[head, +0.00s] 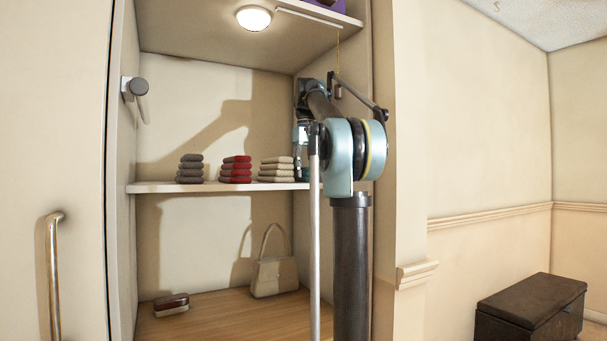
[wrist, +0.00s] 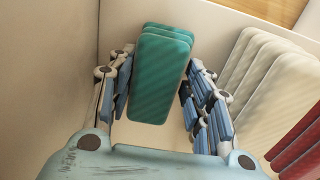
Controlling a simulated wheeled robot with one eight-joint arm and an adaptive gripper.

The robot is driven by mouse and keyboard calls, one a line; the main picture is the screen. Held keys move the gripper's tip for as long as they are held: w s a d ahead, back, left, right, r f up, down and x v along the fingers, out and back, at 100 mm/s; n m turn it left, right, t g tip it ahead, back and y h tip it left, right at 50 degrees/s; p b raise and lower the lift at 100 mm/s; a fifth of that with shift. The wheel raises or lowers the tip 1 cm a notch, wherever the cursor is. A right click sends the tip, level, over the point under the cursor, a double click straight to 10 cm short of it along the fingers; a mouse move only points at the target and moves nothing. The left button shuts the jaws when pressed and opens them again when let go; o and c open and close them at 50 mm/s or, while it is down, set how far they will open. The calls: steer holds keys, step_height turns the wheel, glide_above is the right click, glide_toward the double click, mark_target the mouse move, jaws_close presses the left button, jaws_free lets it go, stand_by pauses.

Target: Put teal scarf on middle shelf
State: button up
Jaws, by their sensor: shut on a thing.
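The teal scarf (wrist: 160,78) is a folded teal stack between the two fingers of my gripper (wrist: 158,85) in the wrist view. The fingers are shut on its sides. In the head view my gripper (head: 302,150) points down over the right end of the middle shelf (head: 215,187). Only a sliver of teal shows there, just right of the beige stack, at about shelf height; my arm hides the rest. I cannot tell whether the scarf touches the shelf.
A grey stack (head: 190,169), a red stack (head: 236,170) and a beige stack (head: 276,170) stand in a row on the middle shelf. The beige stack (wrist: 262,85) is close right of my fingers. A handbag (head: 274,277) and a brush (head: 171,304) are below.

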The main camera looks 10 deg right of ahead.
steer(key=shift+f, duration=0.1)
steer(key=o, duration=1.1)
steer(key=shift+c, duration=0.2)
step_height(320, 180, up, 12)
steer(key=shift+s, duration=0.1)
stand_by(0.6)
